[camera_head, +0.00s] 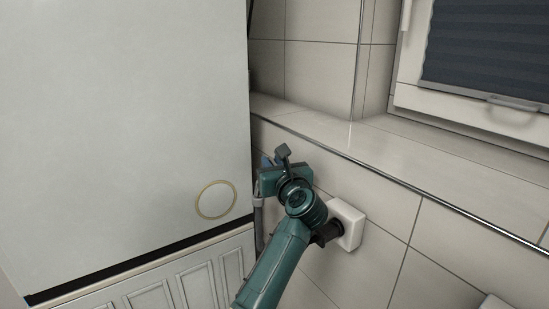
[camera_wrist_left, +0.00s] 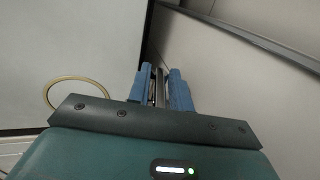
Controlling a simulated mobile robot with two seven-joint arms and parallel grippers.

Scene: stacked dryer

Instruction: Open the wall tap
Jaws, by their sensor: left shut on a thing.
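My left gripper (camera_head: 268,160) reaches into the gap between the white appliance and the tiled wall, with its blue fingers mostly hidden behind its own green body in the head view. In the left wrist view its two blue fingers (camera_wrist_left: 159,85) are close together around a narrow metallic part, which I take to be part of the wall tap (camera_wrist_left: 159,88). The gripper is shut on it. The rest of the tap is hidden by the gripper in the head view. My right gripper is in neither view.
The white appliance (camera_head: 125,100) stands close on the left, with a round ring (camera_head: 216,199) on its side. A white wall socket (camera_head: 349,224) with a dark plug is right beside my arm. A tiled ledge (camera_head: 350,140) runs below the window blind (camera_head: 490,45).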

